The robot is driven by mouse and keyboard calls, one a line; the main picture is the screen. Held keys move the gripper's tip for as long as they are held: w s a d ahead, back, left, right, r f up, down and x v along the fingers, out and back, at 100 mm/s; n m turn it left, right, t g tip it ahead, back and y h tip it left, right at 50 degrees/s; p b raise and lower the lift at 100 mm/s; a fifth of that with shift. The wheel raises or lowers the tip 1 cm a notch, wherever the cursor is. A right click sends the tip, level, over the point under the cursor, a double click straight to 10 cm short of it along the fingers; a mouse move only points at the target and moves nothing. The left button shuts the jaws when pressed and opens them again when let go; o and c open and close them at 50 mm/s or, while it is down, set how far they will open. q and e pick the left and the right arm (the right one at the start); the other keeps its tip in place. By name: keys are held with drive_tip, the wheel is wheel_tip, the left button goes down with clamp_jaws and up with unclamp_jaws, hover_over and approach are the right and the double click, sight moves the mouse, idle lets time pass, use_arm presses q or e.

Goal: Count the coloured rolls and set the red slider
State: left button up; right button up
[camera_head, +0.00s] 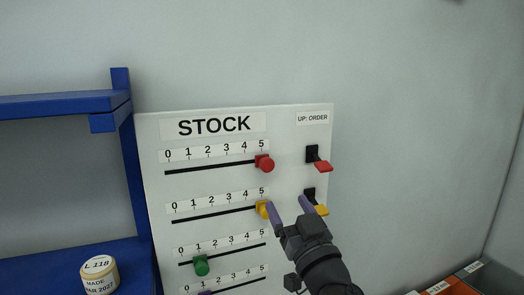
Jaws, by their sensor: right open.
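The stock board (288,140) is a white panel on the wall with several numbered slider tracks. The red slider (265,163) sits at the 5 end of the top track. The yellow slider (263,209) is at the 5 end of the second track, and the green slider (201,265) is near 1 on the third. A purple slider (205,293) is partly cut off at the bottom edge. My right gripper (288,207) is open in front of the board, its left finger close to the yellow slider; contact cannot be told. My left gripper is not in view.
A red switch (322,165) and a yellow switch (320,209) stand under an "UP: ORDER" label (312,118). A blue shelf (60,106) with a cream labelled roll (99,277) is at left. Orange-red labelled boxes (452,287) are at lower right.

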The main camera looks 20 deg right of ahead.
sight(268, 167)
drive_tip(key=w+r, duration=0.1)
drive_tip(key=w+r+p, duration=0.1)
drive_tip(key=w+r, duration=0.1)
drive_tip(key=w+r+p, duration=0.1)
drive_tip(key=shift+w+a+r, duration=0.2)
drive_tip(key=shift+w+a, duration=0.1)
drive_tip(key=shift+a, duration=0.05)
drive_tip(key=x, duration=0.1)
drive_tip(key=p+x, duration=0.1)
drive_tip(key=x, duration=0.1)
drive_tip(key=shift+w+d+f, duration=0.15)
drive_tip(key=shift+w+f, duration=0.05)
drive_tip(key=shift+f, duration=0.05)
drive_tip(key=shift+w+d+r, duration=0.1)
drive_tip(key=shift+w, duration=0.45)
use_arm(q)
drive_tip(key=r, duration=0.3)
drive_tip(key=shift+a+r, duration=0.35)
use_arm(e)
drive_tip(key=shift+c, duration=1.3)
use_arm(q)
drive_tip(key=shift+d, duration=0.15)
use_arm(e)
clamp_jaws()
